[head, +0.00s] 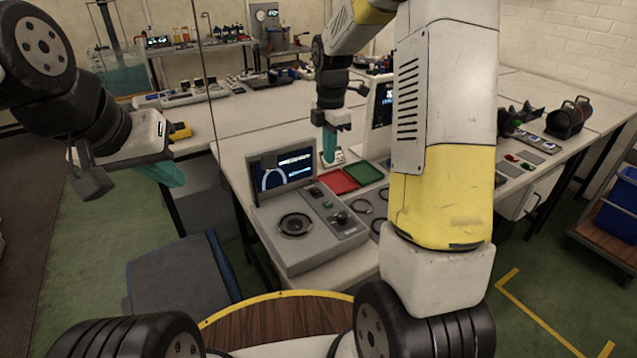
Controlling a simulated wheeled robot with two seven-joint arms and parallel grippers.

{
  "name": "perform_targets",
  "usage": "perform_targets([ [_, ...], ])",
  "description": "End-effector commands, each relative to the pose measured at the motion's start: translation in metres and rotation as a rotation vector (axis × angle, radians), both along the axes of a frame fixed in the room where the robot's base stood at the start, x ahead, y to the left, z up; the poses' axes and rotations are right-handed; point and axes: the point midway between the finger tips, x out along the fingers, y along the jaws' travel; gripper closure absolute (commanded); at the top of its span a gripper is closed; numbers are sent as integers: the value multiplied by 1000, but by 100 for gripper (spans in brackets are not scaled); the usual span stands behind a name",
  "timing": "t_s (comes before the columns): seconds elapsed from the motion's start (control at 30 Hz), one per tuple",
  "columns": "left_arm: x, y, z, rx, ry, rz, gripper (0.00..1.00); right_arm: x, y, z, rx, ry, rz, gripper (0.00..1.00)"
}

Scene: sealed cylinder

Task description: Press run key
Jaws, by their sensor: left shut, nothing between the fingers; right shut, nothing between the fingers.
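A grey bench instrument (290,250) stands at the near edge of the table, with a lit tilted screen (284,175), a round dark-ringed well (295,223) and a dark key panel (338,213). The key labels are too small to read, so I cannot tell which is the run key. My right gripper (329,162) is shut and empty, pointing down beyond the instrument, close to a small white item (340,157) on the table. I cannot tell whether it touches. My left gripper (172,178) is shut and empty, off the table's left edge, well away from the instrument.
A red tray (337,181) and a green tray (366,173) lie behind the instrument. A white device with a screen (383,106) stands behind my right arm, which hides part of the table. A blue-edged grey box (178,275) is at the lower left.

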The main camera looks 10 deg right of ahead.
Motion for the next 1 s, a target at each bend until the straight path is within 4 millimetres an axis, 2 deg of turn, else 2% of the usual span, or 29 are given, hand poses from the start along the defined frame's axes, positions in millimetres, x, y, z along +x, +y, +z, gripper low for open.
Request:
perform_targets([
  [0.43, 0, 0, 0, 0, 0, 0, 100, 3, 0, -6, -4, 8, 31, 100],
  [0.57, 0, 0, 0, 0, 0, 0, 100, 2, 0, -15, -4, 10, 31, 100],
  [0.67, 0, 0, 0, 0, 0, 0, 100, 2, 0, -29, -4, 12, 30, 100],
  [1.0, 0, 0, 0, 0, 0, 0, 100, 2, 0, -102, -5, 13, 31, 100],
])
